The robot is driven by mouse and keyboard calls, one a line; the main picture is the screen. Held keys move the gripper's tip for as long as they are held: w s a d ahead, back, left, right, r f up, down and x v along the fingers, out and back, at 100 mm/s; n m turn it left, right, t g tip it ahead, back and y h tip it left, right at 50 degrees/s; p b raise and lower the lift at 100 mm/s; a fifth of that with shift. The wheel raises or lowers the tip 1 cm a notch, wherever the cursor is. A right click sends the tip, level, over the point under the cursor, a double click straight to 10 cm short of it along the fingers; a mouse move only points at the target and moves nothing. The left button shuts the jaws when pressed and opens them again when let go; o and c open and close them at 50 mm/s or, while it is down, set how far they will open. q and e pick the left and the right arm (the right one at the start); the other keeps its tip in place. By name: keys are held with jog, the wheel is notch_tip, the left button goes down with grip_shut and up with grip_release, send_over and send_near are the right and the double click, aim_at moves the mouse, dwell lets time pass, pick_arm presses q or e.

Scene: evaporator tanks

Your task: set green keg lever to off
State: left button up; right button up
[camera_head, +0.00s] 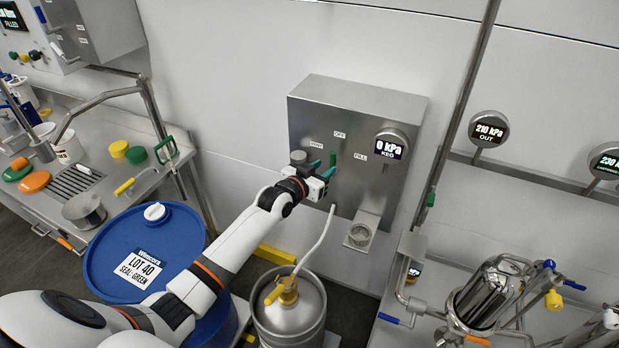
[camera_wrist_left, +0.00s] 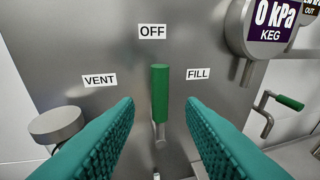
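The green keg lever (camera_wrist_left: 160,93) stands upright on the grey steel panel box (camera_head: 309,113), its green handle just below the OFF label (camera_wrist_left: 152,32). The VENT label (camera_wrist_left: 100,80) is to its left and the FILL label (camera_wrist_left: 198,74) to its right. My left gripper (camera_head: 326,173) is at the panel front. In the left wrist view its two teal fingers (camera_wrist_left: 160,125) are apart, one on each side of the lever, with gaps between them and the handle. In the head view the lever (camera_head: 333,160) is just beyond the fingertips. My right gripper is not in view.
The keg gauge (camera_head: 391,146) reads 0 kPa on the panel's right. A steel keg (camera_head: 290,310) stands below with a hose rising to the panel. A blue drum (camera_head: 122,245) is beneath my left arm. Pipes and a steel bench are at right.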

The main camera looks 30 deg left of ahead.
pick_arm(q)
jog(key=d+v, duration=0.1)
jog(key=v, duration=0.5)
jog(key=shift+s+a+b, duration=0.25)
jog(key=shift+a+b, duration=0.1)
jog(key=shift+a, duration=0.2)
